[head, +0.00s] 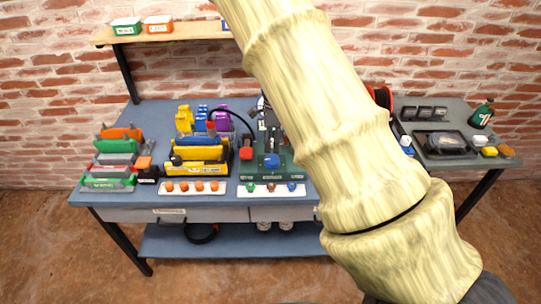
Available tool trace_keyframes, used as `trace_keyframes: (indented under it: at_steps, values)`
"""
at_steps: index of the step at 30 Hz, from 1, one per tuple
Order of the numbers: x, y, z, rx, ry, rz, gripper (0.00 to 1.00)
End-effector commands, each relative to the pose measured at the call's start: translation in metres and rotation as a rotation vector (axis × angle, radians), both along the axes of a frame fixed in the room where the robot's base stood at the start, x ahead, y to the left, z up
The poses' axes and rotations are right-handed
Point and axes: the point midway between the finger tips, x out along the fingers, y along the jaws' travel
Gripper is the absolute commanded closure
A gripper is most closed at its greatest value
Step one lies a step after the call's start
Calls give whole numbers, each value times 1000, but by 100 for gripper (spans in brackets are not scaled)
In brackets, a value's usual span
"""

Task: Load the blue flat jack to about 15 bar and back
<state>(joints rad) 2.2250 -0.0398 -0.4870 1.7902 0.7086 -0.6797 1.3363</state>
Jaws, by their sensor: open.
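My pale, bamboo-textured arm crosses the view from lower right to the top centre and hides part of the bench. My gripper is not in view. A green-based device (284,172) with a blue round knob (271,160) stands at the bench's middle, partly behind my arm. A black hose (238,117) arches from near it to the left. Small blue pieces (203,110) stand between yellow and purple ones. I cannot tell which blue thing is the flat jack. No pressure reading is legible.
The blue workbench (150,112) carries a rack of orange, grey and green flat pieces (112,160), a yellow rack (198,168), and trays of orange (186,194) and coloured pieces (244,193). A grey side table (470,160) holds a green bottle (482,114).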

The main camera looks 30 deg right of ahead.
Motion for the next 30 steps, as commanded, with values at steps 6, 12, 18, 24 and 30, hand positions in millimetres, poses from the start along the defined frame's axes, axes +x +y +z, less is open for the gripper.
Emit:
trace_keyframes:
  at_steps: [6, 12, 18, 24, 30]
  values:
    - [-2, 1, -33, 2, 4, 0, 28]
    - [-2, 2, -59, 0, 2, 0, 28]
    - [-2, 4, -77, 0, 1, 4, 28]
    - [-2, 5, -85, 0, 0, 4, 28]
    - [-2, 5, -86, 0, 0, 4, 28]
